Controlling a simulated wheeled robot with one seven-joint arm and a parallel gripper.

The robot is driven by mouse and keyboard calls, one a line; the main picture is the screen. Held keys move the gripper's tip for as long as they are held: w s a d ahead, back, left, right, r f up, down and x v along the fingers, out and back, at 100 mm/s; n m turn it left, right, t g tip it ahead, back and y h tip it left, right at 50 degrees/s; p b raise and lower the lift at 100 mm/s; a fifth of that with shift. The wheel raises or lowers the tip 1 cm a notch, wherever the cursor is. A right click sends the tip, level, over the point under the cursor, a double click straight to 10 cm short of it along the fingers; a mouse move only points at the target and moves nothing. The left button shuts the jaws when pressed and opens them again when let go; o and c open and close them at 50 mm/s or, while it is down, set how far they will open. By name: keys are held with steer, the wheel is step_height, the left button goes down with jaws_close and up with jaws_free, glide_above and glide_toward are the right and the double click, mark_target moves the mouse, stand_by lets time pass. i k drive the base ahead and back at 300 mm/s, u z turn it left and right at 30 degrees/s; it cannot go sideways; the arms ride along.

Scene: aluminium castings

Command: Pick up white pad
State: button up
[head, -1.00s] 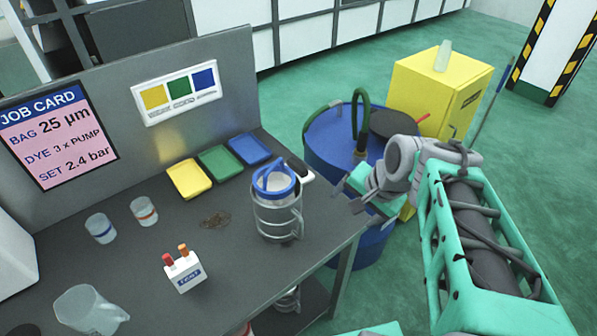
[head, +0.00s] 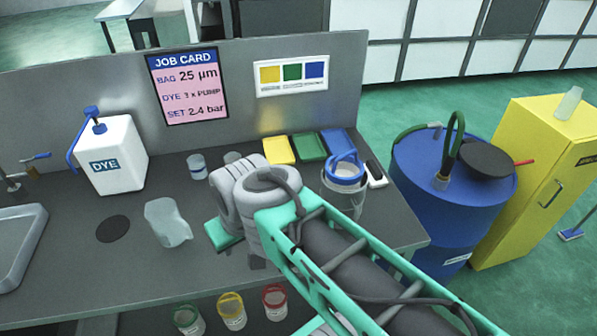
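I cannot make out a thing that is plainly a white pad. A small white item with a black part (head: 376,174) lies on the bench, right of the clear filter housing with the blue rim (head: 344,187); I cannot tell what it is. My gripper (head: 238,255) is over the bench, right of the clear jug (head: 168,223), with its teal part at the left of the wrist. My arm hides most of the fingers and the bench beneath them, so its opening and any contents do not show.
Yellow, green (head: 308,146) and blue trays stand at the bench's back. The white DYE container (head: 110,160) and a sink (head: 22,245) are left. A blue drum (head: 450,205) and yellow cabinet (head: 535,180) stand beyond the bench's right end. Lidded tubs (head: 232,312) sit below.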

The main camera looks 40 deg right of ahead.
mark_target(377, 179)
steer(key=u, duration=0.7)
steer(key=k, duration=1.1)
steer(key=z, duration=1.45)
steer(key=i, duration=1)
